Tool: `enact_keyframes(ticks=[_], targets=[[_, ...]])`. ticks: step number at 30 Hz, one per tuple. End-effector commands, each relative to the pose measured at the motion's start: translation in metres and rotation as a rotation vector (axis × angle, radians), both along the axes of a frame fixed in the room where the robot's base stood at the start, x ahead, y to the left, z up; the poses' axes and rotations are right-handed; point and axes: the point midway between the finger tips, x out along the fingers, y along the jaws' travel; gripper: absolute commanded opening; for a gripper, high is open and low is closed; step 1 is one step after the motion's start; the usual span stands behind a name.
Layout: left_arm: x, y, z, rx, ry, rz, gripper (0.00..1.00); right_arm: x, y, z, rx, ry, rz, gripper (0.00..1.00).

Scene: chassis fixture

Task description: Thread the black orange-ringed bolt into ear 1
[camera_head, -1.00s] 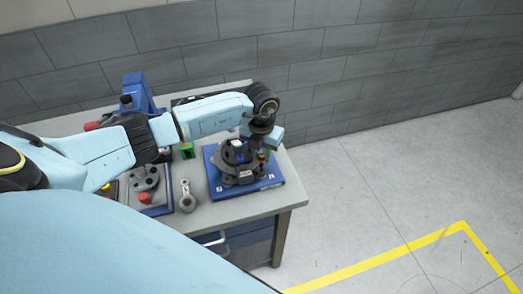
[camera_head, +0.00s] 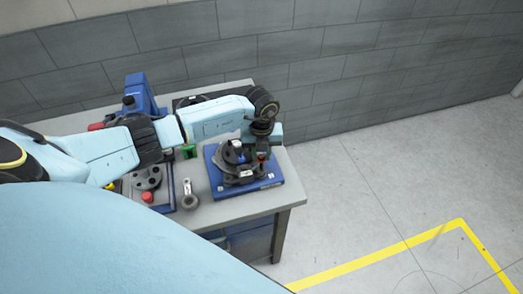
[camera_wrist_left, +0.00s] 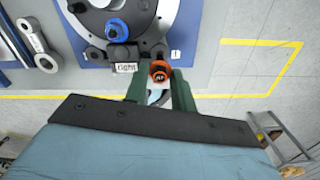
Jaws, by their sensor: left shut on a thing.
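The black bolt with the orange ring (camera_wrist_left: 160,73) sits between the green fingertips of my left gripper (camera_wrist_left: 160,88) in the left wrist view. The gripper is shut on it. The bolt is at the near edge of the round dark chassis fixture (camera_wrist_left: 95,18), beside a label that looks like "1" (camera_wrist_left: 176,54). The ear beneath is partly hidden, and I cannot tell whether the bolt is inside it. In the head view my left gripper (camera_head: 262,152) is over the right side of the blue base plate (camera_head: 222,190). My right gripper is not in view.
A blue-ringed part (camera_wrist_left: 117,29) stands on the fixture near a "right" label (camera_wrist_left: 125,68). A grey lever-shaped part (camera_head: 190,194) lies left of the plate. A tray with a red knob (camera_head: 147,197) is farther left. The floor right of the table is clear.

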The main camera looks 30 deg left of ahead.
Motion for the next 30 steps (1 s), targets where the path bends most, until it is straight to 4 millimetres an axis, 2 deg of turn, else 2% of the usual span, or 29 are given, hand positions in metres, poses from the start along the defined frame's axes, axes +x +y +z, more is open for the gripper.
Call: enact_keyframes(ticks=[3, 13, 21, 30], targets=[[0.0000, -0.0004, 0.0010, -0.001, 0.001, 0.083, 0.00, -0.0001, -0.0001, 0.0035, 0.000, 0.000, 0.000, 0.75], [-0.0001, -0.0003, -0.0001, -0.001, 0.000, 0.124, 0.00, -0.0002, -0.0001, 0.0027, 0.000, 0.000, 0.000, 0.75], [-0.0004, -0.0004, -0.0003, -0.001, 0.001, 0.373, 0.00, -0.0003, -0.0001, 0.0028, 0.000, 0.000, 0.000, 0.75], [-0.0003, -0.0002, -0.0001, -0.001, 0.001, 0.400, 0.00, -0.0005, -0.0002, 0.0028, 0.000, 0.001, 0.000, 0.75]])
